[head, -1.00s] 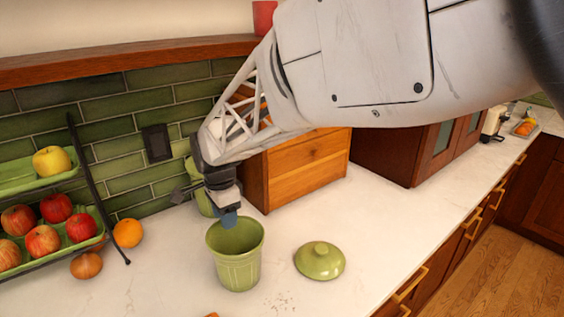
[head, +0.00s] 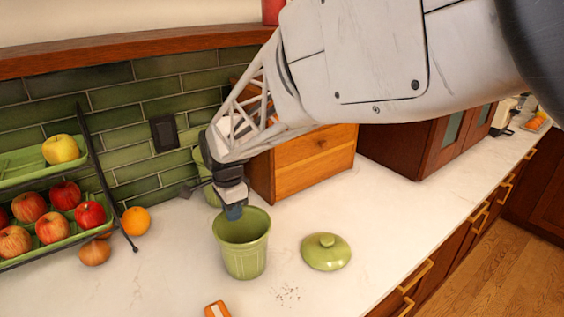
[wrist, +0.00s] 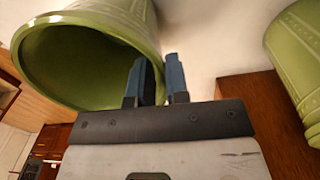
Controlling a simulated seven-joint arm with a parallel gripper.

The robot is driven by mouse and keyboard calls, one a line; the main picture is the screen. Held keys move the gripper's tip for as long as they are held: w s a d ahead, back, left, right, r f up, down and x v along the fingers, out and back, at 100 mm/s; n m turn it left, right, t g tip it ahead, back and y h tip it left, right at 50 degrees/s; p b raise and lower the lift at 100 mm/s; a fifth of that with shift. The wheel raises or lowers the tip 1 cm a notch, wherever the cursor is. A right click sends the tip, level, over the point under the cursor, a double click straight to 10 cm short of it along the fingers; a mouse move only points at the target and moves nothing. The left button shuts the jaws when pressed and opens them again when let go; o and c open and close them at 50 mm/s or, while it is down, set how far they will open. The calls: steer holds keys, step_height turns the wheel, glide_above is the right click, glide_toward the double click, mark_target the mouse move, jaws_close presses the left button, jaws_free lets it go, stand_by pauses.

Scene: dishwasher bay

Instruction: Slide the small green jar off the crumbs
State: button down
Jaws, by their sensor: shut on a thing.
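My gripper (head: 234,212) is at the jar's back rim, shut on the jar wall. In the wrist view, my gripper (wrist: 157,80) has one finger inside the mouth of the jar (wrist: 75,45) and the other outside. The jar's inside is dark and its bottom is hidden.
Another green vessel (wrist: 300,50) stands close behind, mostly hidden by my arm in the head view. Wooden drawers (head: 313,160) stand behind. A fruit rack (head: 50,240), an orange (head: 136,221) and an onion-like item (head: 95,252) are left. An orange-edged object (head: 217,309) lies in front.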

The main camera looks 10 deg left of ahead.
steer(key=shift+w, duration=0.15)
steer(key=shift+w+d, duration=0.25)
steer(key=shift+w, duration=0.7)
steer(key=shift+w+d, duration=0.25)
steer(key=shift+w, duration=0.7)
steer(key=c, duration=1.1)
jaws_free()
steer(key=shift+o, duration=0.2)
steer(key=shift+r, duration=0.1)
step_height(320, 180, up, 8)
steer(key=shift+f, duration=0.2)
